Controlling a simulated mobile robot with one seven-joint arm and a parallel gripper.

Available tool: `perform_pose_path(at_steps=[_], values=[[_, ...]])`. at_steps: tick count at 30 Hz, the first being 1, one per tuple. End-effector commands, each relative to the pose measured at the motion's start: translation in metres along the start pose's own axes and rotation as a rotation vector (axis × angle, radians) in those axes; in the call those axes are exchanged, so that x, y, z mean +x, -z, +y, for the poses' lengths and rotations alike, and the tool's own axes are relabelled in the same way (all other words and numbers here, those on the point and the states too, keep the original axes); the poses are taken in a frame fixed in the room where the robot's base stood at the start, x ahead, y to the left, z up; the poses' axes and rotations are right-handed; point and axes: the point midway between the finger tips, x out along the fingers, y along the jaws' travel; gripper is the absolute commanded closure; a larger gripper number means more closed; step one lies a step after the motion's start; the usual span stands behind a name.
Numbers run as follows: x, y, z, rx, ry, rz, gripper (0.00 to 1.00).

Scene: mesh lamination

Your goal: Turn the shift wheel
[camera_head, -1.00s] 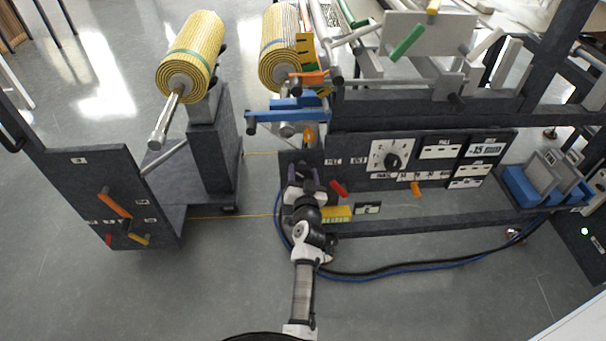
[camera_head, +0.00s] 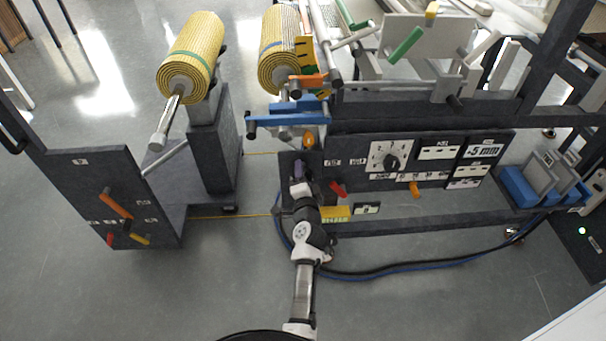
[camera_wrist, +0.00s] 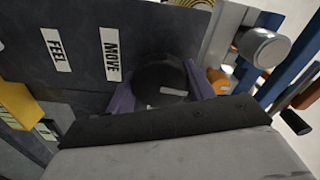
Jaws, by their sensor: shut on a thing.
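The shift wheel looks to be the round black knob (camera_wrist: 158,72) on the dark panel in the wrist view, beside the labels MOVE and FEEL. A small pale mark shows on its face. My gripper (camera_wrist: 163,92) is shut on this wheel, with one purple finger on each side of it. In the head view my gripper (camera_head: 299,172) is at the left end of the machine's front panel, and the wheel is hidden there.
A black dial (camera_head: 393,162) on a white plate and a display (camera_head: 483,152) sit right of my gripper. A red lever (camera_head: 338,189) and an orange lever (camera_head: 415,190) stick out nearby. Blue bars (camera_head: 287,118) are above. A separate dark cart (camera_head: 90,190) stands left, with free floor between.

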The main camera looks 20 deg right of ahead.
Motion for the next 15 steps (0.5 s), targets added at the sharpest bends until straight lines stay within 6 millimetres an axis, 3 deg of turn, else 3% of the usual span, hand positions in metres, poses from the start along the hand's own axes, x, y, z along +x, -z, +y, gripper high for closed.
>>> perform_pose_path(at_steps=[15], values=[[0.001, 0.0014, -0.0023, 0.105, 0.005, 0.003, 0.7]])
